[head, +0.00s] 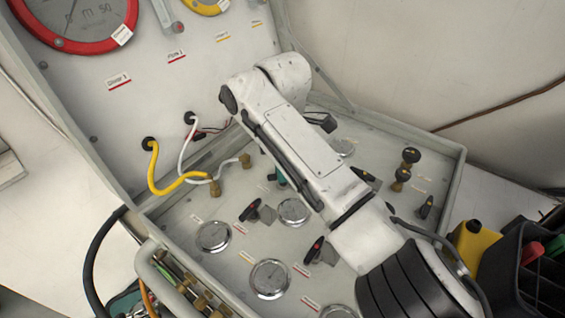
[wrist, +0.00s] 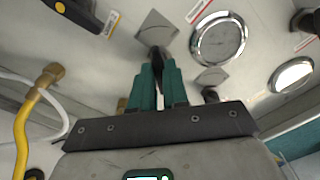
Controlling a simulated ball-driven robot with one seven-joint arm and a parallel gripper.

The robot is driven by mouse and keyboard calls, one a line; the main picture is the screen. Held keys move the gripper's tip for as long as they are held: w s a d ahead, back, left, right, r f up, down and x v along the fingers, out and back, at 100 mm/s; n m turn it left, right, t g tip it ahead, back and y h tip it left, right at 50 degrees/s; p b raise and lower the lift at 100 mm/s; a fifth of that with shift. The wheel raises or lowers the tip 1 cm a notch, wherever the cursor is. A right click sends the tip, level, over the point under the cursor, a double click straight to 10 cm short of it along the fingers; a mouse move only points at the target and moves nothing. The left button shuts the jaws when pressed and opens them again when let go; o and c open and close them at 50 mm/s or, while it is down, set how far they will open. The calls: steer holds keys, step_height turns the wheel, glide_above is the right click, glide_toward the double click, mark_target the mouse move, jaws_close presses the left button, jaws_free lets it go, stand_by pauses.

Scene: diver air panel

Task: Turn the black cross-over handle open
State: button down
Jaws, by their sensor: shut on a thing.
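In the wrist view, my gripper (wrist: 157,68) has its two teal fingers close together around a black handle (wrist: 155,57). The handle stands at a grey diamond-shaped plate (wrist: 158,30) on the panel. Its lower part is hidden between the fingers. In the head view my white arm reaches over the panel and covers the held handle. Only a small teal bit of my gripper (head: 279,178) shows there, beside the arm. I cannot read which label belongs to this handle.
Red-tipped black handles (head: 316,249) and round gauges (head: 269,279) sit close by on the lower panel (head: 226,268). Black knobs (head: 410,156) stand at the right. A yellow hose (head: 168,186) and a white hose (head: 181,150) hang at the left. A black crate (head: 540,262) stands at the lower right.

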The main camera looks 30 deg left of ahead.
steer(key=n, duration=0.3)
steer(key=shift+r+n, duration=0.1)
steer(key=shift+n, duration=2.2)
steer(key=c, duration=1.1)
jaws_free()
step_height(320, 180, up, 11)
steer(key=shift+f, duration=0.15)
